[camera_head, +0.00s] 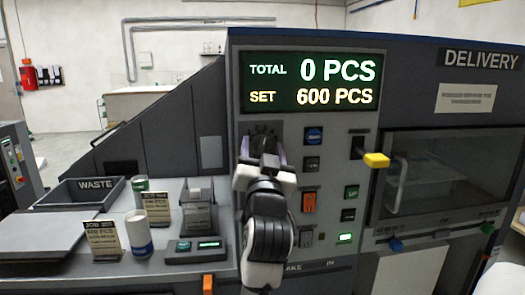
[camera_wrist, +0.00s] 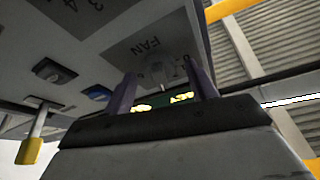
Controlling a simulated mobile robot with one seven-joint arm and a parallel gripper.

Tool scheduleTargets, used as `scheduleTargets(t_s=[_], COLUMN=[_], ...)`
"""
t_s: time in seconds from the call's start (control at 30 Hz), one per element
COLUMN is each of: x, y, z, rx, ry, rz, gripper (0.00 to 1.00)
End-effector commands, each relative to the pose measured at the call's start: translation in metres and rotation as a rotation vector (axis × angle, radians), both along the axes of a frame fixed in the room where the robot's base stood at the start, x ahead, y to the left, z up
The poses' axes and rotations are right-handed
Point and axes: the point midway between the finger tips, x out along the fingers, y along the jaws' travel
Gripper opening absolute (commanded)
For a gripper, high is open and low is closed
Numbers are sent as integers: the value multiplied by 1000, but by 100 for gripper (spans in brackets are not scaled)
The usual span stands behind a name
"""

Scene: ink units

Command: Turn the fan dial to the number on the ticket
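The fan dial (camera_wrist: 168,71) shows in the wrist view as a small pale knob under the printed word FAN and some numerals. My gripper (camera_wrist: 162,84) points at the panel with its two dark fingers apart, one on each side of the dial; I see gaps between fingers and knob. In the head view my gripper (camera_head: 264,150) and wrist cover the dial, so its setting is hidden. Two tan job tickets stand on the left counter, a front one (camera_head: 103,238) and a back one (camera_head: 157,208). Their small print is too blurred to read for a fan number.
A display (camera_head: 311,82) reads TOTAL 0 PCS, SET 600 PCS. Several buttons (camera_head: 309,202) sit close to the right of my arm. A yellow-ended lever (camera_head: 376,160) sticks out farther right. A white cylinder (camera_head: 138,234), a waste tray (camera_head: 84,191) and a small device (camera_head: 195,250) are left.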

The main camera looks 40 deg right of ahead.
Motion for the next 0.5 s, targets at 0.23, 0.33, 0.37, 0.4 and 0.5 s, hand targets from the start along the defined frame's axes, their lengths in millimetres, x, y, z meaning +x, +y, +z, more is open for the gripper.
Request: scheduleTargets(t_s=[0.23, 0.33, 0.37, 0.4, 0.5], x=[-4, -14, -18, -24, -41], y=[3, 10, 13, 18, 32], z=[-3, -9, -12, -15, -25], rx=[-1, -2, -2, -2, -3], ry=[-1, -1, -1, -2, -2], rz=[0, -1, -1, -1, 0], gripper=[57, 57, 57, 57, 57])
